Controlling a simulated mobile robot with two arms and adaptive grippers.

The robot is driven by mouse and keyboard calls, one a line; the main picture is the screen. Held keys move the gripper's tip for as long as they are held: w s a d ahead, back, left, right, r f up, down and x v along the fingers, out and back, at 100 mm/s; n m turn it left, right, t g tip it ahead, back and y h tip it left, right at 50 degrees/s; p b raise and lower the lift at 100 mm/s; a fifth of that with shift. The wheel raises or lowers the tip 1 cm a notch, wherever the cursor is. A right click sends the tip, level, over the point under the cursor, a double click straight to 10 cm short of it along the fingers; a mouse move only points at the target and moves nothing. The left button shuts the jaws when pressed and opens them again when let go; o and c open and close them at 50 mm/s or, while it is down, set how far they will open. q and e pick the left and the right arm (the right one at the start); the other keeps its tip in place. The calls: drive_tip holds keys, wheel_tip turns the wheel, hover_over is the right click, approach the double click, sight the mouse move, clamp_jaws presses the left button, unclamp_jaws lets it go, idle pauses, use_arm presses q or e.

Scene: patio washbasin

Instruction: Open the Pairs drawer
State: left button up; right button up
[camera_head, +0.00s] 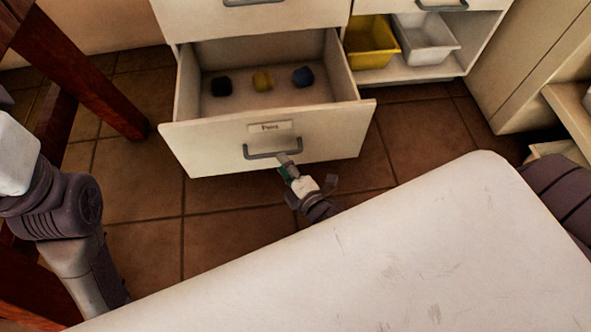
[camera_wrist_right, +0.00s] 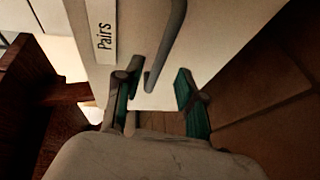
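The Pairs drawer (camera_head: 215,143) is a cream drawer low in the cabinet. It stands pulled well out, and its inside shows. Its label (camera_head: 270,126) sits above a grey bar handle (camera_head: 258,154). In the right wrist view, the label (camera_wrist_right: 104,40) reads "Pairs" and the handle (camera_wrist_right: 170,40) runs down toward the gripper. My right gripper (camera_head: 287,163) is at the right part of the handle. In the wrist view, its green-padded fingers (camera_wrist_right: 158,97) are spread, with the handle's end between them; contact is unclear. My left arm shows at the left, but its gripper is out of view.
Dark red wooden legs (camera_head: 85,75) stand at left. Tiled floor surrounds the drawer front.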

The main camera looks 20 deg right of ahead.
drive_tip(key=v, duration=0.6)
drive_tip(key=shift+s, duration=0.4)
